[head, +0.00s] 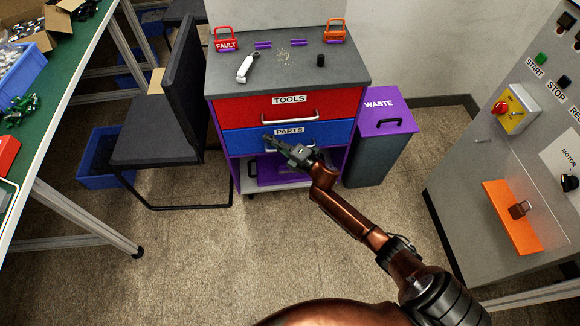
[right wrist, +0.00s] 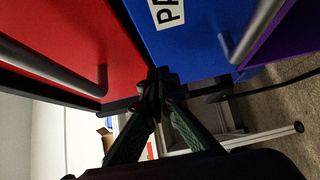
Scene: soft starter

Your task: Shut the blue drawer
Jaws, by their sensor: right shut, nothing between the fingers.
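The blue drawer (head: 240,142), labelled PARTS, is in the cabinet just below the red drawer (head: 235,108) in the head view. Its front looks nearly level with the red one; I cannot tell whether any gap is left. My right gripper (head: 268,140) is in front of the blue drawer, left of its label, and hides part of its front and handle. In the right wrist view the fingers (right wrist: 157,84) are shut and empty, with tips close to the blue front (right wrist: 195,40) near the red drawer's edge; contact is unclear. My left gripper is not in view.
A black chair (head: 155,130) stands close left of the cabinet. A purple-lidded waste bin (head: 385,120) stands right of it. A grey control panel (head: 480,170) is at the far right, a green-topped workbench (head: 75,50) at the left. The floor in front is clear.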

